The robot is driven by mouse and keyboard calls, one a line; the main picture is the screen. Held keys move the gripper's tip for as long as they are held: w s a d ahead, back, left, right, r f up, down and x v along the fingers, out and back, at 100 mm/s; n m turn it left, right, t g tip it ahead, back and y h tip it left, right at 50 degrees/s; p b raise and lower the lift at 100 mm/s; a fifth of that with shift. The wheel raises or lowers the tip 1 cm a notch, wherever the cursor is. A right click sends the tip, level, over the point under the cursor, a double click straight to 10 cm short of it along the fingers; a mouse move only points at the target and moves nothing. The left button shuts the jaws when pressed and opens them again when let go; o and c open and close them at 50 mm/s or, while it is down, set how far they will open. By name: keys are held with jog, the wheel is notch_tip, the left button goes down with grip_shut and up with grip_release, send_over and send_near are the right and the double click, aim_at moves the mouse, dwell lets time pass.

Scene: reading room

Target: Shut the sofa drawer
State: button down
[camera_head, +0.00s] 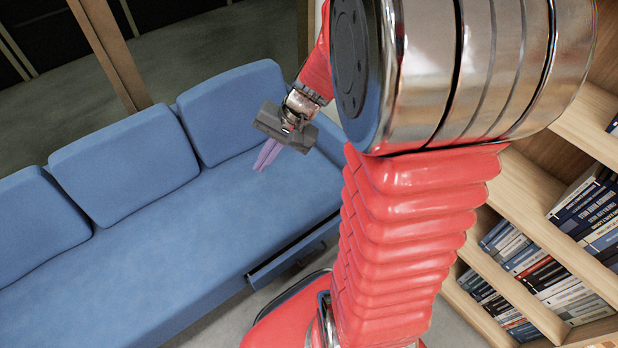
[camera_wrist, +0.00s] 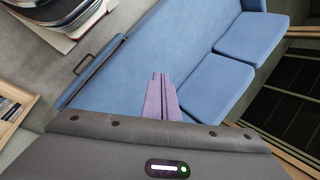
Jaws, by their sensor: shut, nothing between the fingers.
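The blue sofa (camera_head: 120,240) runs along the left of the head view and fills the upper middle of the wrist view (camera_wrist: 150,60). Its drawer (camera_head: 285,258) is in the base at the sofa's right end and stands partly out, with a dark interior edge and a handle on its front. In the wrist view the drawer (camera_wrist: 88,74) shows at left with its dark handle (camera_wrist: 77,66). My gripper (camera_head: 265,159) is shut and empty. Its purple fingers, also in the wrist view (camera_wrist: 161,80), are above the seat, behind the drawer and apart from it.
A wooden bookcase (camera_head: 525,200) full of books stands at the right. Three blue back cushions (camera_head: 125,165) line the sofa's rear. A grey floor strip (camera_head: 215,325) shows in front of the sofa. My red arm and base stand close to the drawer.

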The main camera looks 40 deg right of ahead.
jog(key=w+d+f+m+t, duration=0.1)
jog(key=d+f+m+t, duration=0.2)
jog(key=d+f+m, duration=0.65)
jog(key=w+d+f+m+t, duration=0.15)
jog(key=d+f+m, duration=0.35)
jog(key=d+f, duration=0.85)
jog(key=s+d+f+m+h, duration=0.1)
jog(key=s+f+m, duration=0.3)
jog(key=f, duration=0.6)
jog(key=s+d+f+m+t+h, duration=0.1)
jog(key=s+f+m+h, duration=0.1)
jog(key=s+f+m, duration=0.2)
jog(key=s+d+f+m+t+h, duration=0.1)
jog(key=s+f+m, duration=0.3)
jog(key=s+f, duration=0.5)
notch_tip(320, 180, down, 8)
jog(key=shift+r+h, duration=0.1)
jog(key=shift+h, duration=0.3)
jog(key=shift+w, duration=0.1)
send_near(332, 228)
notch_tip(332, 228, down, 3)
jog(key=shift+w+a, duration=0.15)
jog(key=shift+w, duration=0.85)
jog(key=shift+w+a, duration=0.1)
jog(key=shift+w, duration=0.95)
